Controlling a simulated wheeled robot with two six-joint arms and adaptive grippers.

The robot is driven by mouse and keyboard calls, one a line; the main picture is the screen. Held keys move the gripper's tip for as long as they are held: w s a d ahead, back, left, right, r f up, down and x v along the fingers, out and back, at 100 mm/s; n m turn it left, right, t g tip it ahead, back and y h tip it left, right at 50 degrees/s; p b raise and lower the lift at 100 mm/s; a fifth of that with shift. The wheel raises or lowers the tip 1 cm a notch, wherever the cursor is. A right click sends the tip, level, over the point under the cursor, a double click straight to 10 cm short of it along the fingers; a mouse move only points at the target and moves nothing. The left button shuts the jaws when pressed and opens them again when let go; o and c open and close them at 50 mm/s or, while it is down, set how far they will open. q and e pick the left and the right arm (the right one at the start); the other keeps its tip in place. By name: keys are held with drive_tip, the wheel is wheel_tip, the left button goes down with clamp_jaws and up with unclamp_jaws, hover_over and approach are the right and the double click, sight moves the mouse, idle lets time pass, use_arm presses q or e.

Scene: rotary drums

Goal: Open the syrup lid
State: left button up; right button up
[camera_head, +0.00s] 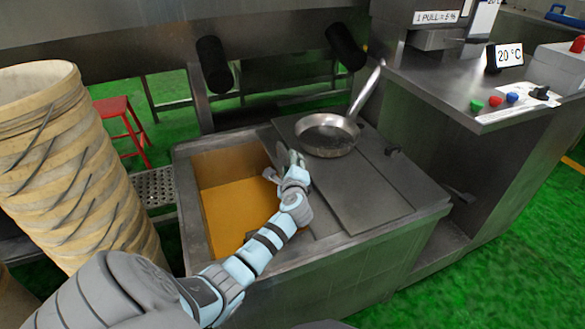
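A steel syrup tank (183,205) stands in the middle, its left part uncovered and showing amber syrup (232,212). Flat grey lid panels (362,205) cover the right part. A small dark knob (392,152) sits on the right panel. My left gripper (283,158) is at the lid's left edge, beside the opening. It is small and seen from behind, so I cannot tell whether its fingers are open or touch the lid. My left forearm hides part of the opening and the tank's front rim. My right gripper is not in view.
A steel frying pan (328,135) rests on the lid, its handle pointing up and right. A tall stack of wooden hoops (75,165) stands left. A steel counter (455,85) with coloured buttons stands right. A red stool (122,125) is behind.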

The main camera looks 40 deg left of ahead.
use_arm(q)
drive_tip(key=v, duration=0.9)
drive_tip(key=shift+s, duration=0.1)
